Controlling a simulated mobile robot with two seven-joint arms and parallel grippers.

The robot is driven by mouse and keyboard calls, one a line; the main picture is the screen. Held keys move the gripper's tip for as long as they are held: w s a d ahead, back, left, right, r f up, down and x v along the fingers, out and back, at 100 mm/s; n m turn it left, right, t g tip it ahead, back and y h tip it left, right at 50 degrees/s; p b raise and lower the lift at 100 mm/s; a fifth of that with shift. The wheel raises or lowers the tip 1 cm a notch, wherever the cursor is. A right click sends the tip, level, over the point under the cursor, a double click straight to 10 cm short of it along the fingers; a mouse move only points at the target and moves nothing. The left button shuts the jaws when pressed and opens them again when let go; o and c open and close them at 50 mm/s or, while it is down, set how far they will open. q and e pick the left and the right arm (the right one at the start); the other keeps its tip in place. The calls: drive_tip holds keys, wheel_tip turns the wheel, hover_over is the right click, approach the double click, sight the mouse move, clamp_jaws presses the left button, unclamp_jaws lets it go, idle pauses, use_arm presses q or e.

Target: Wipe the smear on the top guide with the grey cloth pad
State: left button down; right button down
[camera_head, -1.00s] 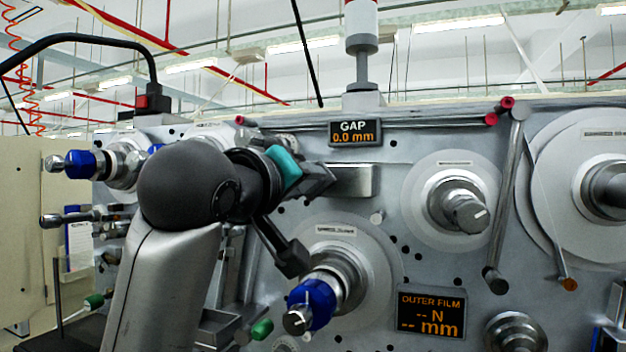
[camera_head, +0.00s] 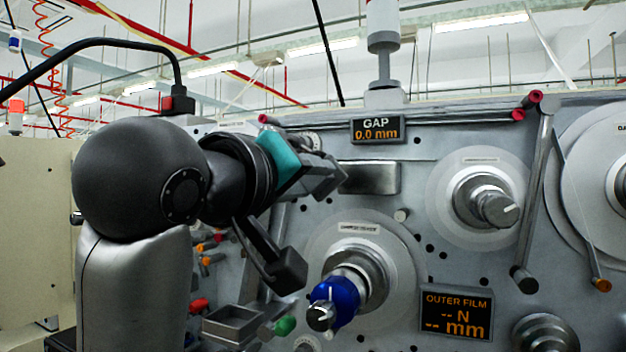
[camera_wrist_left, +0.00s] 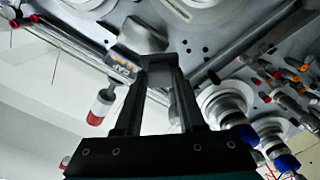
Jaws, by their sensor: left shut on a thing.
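My left gripper (camera_head: 326,176) reaches in from the left, in front of the machine panel. In the left wrist view its fingers (camera_wrist_left: 158,64) come together at their tips on a small dark grey piece, apparently the grey cloth pad (camera_wrist_left: 160,62); its outline is hard to make out. The fingertips appear just left of a grey metal block (camera_head: 372,178) under the GAP display. The block also shows beyond the fingertips in the left wrist view (camera_wrist_left: 140,34). I cannot tell whether they touch, or whether this block is the top guide. No smear is discernible. My right gripper is out of view.
The GAP display (camera_head: 378,130) reads 0.0 mm. A red-ended bar (camera_head: 460,118) runs along the panel top. A blue-collared spindle (camera_head: 340,295) juts out below the gripper. A grey spindle (camera_head: 485,200) stands to the right. A grey tray (camera_head: 232,322) sits lower left.

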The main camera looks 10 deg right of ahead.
use_arm(q)
drive_tip(key=shift+v, duration=1.45)
